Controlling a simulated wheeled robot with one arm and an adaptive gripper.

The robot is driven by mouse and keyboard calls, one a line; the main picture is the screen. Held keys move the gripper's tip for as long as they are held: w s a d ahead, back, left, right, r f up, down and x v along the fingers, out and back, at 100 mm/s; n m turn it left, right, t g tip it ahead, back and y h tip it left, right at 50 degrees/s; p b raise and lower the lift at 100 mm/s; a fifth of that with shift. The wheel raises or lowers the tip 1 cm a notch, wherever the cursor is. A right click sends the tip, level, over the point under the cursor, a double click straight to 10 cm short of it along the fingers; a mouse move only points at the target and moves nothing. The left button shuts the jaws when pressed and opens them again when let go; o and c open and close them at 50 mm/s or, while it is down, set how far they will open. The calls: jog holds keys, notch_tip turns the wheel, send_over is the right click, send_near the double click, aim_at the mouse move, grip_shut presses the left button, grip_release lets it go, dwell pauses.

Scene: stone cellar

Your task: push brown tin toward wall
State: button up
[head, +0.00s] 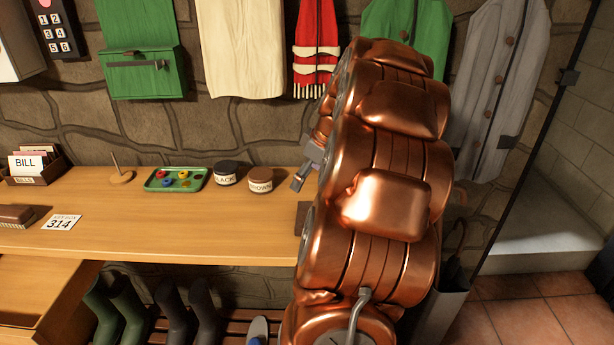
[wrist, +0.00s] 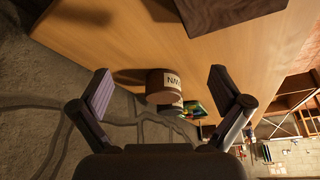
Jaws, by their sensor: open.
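The brown tin (head: 261,181) is a small round tin with a brown lid and a pale label reading BROWN. It stands upright on the wooden counter (head: 150,225), a little out from the stone wall. My gripper (head: 303,172) is just to its right, mostly hidden behind my copper arm. In the wrist view my gripper (wrist: 160,76) is open and empty, with its fingers spread wide. The brown tin (wrist: 164,86) shows ahead between the fingers, apart from both, with part of its label visible.
A black tin (head: 227,173) stands close left of the brown tin. A green paint tray (head: 176,179) lies farther left. A dark brown block (head: 302,217) sits at the counter's right end. Clothes, including a red scarf (head: 316,50), hang above. The counter's front middle is clear.

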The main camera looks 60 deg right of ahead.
aim_at(262, 174)
jog(key=shift+w, duration=0.15)
jog(key=w, duration=0.3)
jog(key=w+a+p, duration=0.1)
jog(key=w, duration=0.3)
jog(key=w+p, duration=0.1)
jog(key=w, duration=0.3)
jog(key=shift+w+a, duration=0.2)
jog(key=shift+a, duration=0.05)
jog(key=x, duration=0.4)
jog(key=shift+a+r, duration=0.1)
jog(key=shift+w+f, duration=0.3)
jog(key=shift+f, duration=0.35)
jog(key=c, duration=1.2)
jog(key=shift+w+d, duration=0.4)
jog(key=shift+d, duration=0.15)
jog(key=shift+c, duration=0.2)
jog(key=shift+w+d, duration=0.25)
jog(key=shift+d, duration=0.25)
jog(key=shift+w+d, duration=0.25)
jog(key=shift+d, duration=0.25)
